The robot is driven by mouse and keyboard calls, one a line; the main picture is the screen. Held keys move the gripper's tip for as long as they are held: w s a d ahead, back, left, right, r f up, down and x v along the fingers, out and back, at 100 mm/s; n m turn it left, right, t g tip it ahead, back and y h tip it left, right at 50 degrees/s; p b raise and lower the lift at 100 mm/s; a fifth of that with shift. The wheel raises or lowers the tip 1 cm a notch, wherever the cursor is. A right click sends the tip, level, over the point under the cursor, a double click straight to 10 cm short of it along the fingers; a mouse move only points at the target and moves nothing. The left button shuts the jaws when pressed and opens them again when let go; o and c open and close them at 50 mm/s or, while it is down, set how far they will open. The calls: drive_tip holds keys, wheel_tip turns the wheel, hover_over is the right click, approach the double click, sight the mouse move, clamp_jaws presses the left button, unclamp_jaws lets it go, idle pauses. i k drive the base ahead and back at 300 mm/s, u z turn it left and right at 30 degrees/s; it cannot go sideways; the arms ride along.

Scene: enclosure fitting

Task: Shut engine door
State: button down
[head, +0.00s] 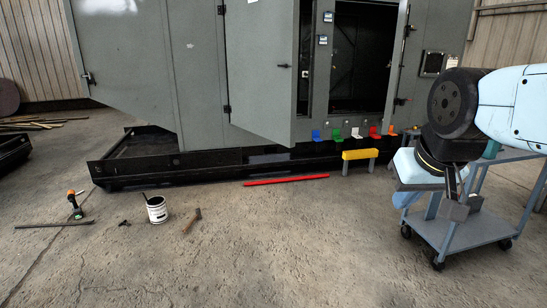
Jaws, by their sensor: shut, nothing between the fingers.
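A large grey enclosure (195,80) stands on a black skid base. A grey door (262,75) with hinges on its left side and a handle near its right edge stands ajar at the middle; a dark gap shows beside its free edge. To its right is a wide dark opening (360,65), with another grey panel or door (428,30) at its right side. No label shows which one is the engine door. My gripper (458,208) points down at the right, shut and empty, in front of the blue cart and well away from the doors.
A blue cart (465,235) stands at the right, behind my gripper. A yellow step or bar (360,154) and several coloured brackets line the skid's front. A red bar (286,180), white bucket (157,210), hammer (192,220) and drill (75,206) lie about. The middle foreground floor is clear.

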sight(262, 35)
drive_tip(key=u, duration=0.15)
drive_tip(key=i, duration=2.2)
drive_tip(key=u, duration=0.5)
drive_tip(key=i, duration=1.75)
drive_tip(key=u, duration=0.2)
